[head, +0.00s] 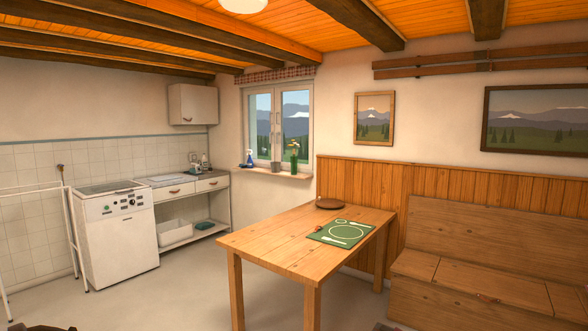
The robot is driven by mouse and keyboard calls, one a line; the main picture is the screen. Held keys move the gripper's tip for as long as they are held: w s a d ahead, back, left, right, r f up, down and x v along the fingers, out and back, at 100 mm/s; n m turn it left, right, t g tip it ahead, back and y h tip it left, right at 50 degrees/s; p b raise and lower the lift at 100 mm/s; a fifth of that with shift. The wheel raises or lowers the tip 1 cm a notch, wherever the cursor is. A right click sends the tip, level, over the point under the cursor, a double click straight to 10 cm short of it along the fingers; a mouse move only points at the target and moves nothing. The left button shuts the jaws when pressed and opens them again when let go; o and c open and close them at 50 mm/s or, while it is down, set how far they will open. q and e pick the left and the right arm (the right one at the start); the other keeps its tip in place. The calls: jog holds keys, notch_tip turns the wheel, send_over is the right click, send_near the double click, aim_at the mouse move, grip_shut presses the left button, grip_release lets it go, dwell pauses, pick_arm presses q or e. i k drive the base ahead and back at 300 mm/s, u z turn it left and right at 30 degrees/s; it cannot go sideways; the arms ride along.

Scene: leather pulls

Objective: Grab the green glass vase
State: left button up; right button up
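A green glass vase (294,160) stands upright on the windowsill, toward the right end of the window. It holds a few pale flowers on green stems (295,147). A grey pot stands just left of it. Small dark slivers show at the bottom edge of the head view, at the left and right of centre. They may be parts of my grippers, but they are cut off, so I cannot tell open from shut. Nothing of mine is near the vase.
A wooden table (275,242) stands between me and the window wall, with a green placemat (327,238) and a brown round board (330,203) on it. A wooden bench (450,270) is at the right. A white stove (122,240) and sink counter stand left. Floor left of the table is clear.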

aim_at(293, 160)
jog(key=u, duration=0.15)
jog(key=i, duration=0.6)
jog(key=u, duration=0.6)
jog(key=i, duration=2.2)
jog(key=u, duration=0.35)
jog(key=i, duration=4.1)
jog(key=z, duration=0.85)
jog(key=i, duration=1.4)
jog(key=z, duration=1.45)
jog(key=i, duration=1.25)
jog(key=z, duration=0.5)
